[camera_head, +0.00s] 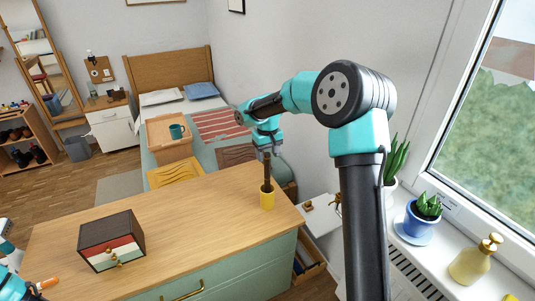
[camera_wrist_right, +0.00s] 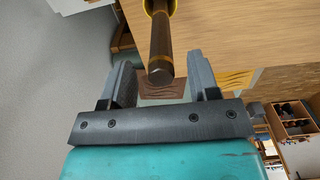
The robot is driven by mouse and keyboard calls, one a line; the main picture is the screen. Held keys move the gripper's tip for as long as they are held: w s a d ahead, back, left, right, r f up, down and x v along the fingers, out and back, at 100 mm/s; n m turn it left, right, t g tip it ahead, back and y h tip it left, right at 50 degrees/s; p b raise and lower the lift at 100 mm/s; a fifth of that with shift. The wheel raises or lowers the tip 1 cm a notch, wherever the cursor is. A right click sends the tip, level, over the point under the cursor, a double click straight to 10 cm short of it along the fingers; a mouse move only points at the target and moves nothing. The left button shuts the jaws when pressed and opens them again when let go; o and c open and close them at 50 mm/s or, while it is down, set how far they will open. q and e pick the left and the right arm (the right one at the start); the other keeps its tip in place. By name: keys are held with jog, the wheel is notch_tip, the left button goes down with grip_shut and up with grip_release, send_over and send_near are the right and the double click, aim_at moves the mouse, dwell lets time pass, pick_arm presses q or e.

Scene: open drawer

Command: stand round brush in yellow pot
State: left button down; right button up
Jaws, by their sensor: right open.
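The yellow pot (camera_head: 267,200) stands upright on the wooden counter near its right end. The round brush (camera_head: 267,170) stands in it, its dark handle pointing up and its head hidden inside the pot. My right gripper (camera_head: 266,152) is open just above the handle's top end. In the right wrist view, the brush handle (camera_wrist_right: 161,45) reaches toward the space between the open fingers (camera_wrist_right: 163,85), with the pot's yellow rim (camera_wrist_right: 147,9) at the top edge. My left gripper (camera_head: 38,288) shows only partly at the lower left; its jaws are unclear.
A dark, red and white drawer box (camera_head: 111,241) sits on the counter (camera_head: 190,215) at the left. A small orange item (camera_head: 47,284) lies by my left gripper. A windowsill with a blue plant pot (camera_head: 419,224) and a soap bottle (camera_head: 475,262) is at the right. The counter's middle is clear.

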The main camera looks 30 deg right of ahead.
jog(key=shift+r, duration=0.15)
notch_tip(320, 180, up, 17)
dwell(0.7)
dwell(1.2)
